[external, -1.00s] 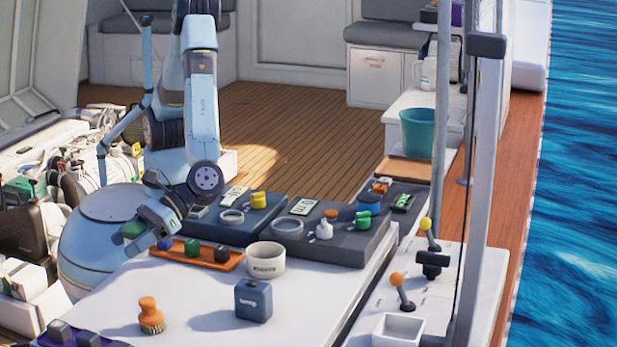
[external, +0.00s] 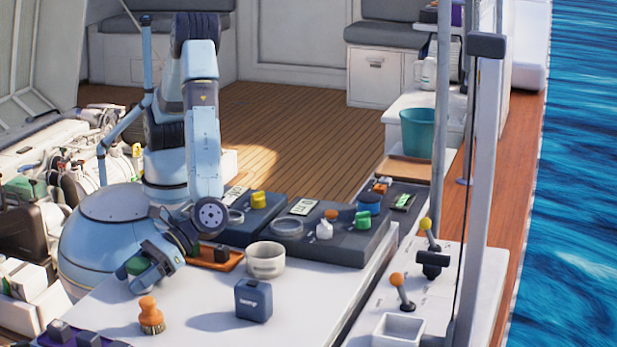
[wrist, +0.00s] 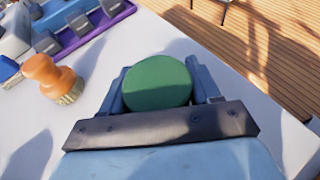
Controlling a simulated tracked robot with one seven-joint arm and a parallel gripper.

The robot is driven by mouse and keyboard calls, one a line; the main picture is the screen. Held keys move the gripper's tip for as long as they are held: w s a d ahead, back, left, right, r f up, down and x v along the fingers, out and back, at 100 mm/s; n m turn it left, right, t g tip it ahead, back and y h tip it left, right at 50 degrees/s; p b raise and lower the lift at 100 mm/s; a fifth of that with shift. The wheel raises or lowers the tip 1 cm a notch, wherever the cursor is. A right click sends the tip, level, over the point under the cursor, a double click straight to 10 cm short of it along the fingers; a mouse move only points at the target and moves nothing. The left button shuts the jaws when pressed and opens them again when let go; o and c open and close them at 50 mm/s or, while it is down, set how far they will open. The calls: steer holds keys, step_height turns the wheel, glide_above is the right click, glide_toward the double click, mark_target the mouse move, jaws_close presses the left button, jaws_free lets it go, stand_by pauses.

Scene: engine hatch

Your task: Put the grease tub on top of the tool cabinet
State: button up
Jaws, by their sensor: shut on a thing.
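My gripper (external: 136,272) is shut on the grease tub, a round thing with a green lid (external: 135,265). It is at the left side of the white worktop, its lid facing up in the wrist view (wrist: 157,82) between the two fingers (wrist: 157,90). The tub's body is hidden under the lid, and its height above the worktop is hard to judge. I cannot tell for certain which thing is the tool cabinet; a white cabinet with a drawer (external: 376,80) stands at the back under a grey cushion.
An orange-handled brush (external: 150,316) stands close to my gripper. A purple tray (wrist: 85,30) is at the near left.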

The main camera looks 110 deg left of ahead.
steer(key=shift+f, duration=0.1)
steer(key=o, duration=1.1)
steer(key=v, duration=1.2)
steer(key=shift+a, duration=0.2)
steer(key=a+r+m+t+y, duration=0.1)
steer(key=a+r+m+t, duration=0.1)
steer(key=a+r, duration=0.5)
steer(key=a+r+m+t+y, duration=0.2)
steer(key=a+r+m, duration=0.15)
steer(key=a, duration=0.85)
steer(key=a+r+m+t+y, duration=0.1)
steer(key=a+r+m+t, duration=0.1)
steer(key=a+r, duration=0.5)
steer(key=s+a+r+m+t+y, duration=0.1)
steer(key=s+a, duration=0.3)
steer(key=a, duration=0.6)
steer(key=s+a+r+m+t+y, duration=0.1)
steer(key=s+a+t+y, duration=0.2)
steer(key=a, duration=0.8)
steer(key=s+a+r+m+t+y, duration=0.2)
steer(key=s+a+y, duration=0.1)
steer(key=s+a, duration=0.4)
steer(key=shift+a+t, duration=0.3)
steer(key=shift+a, duration=1.45)
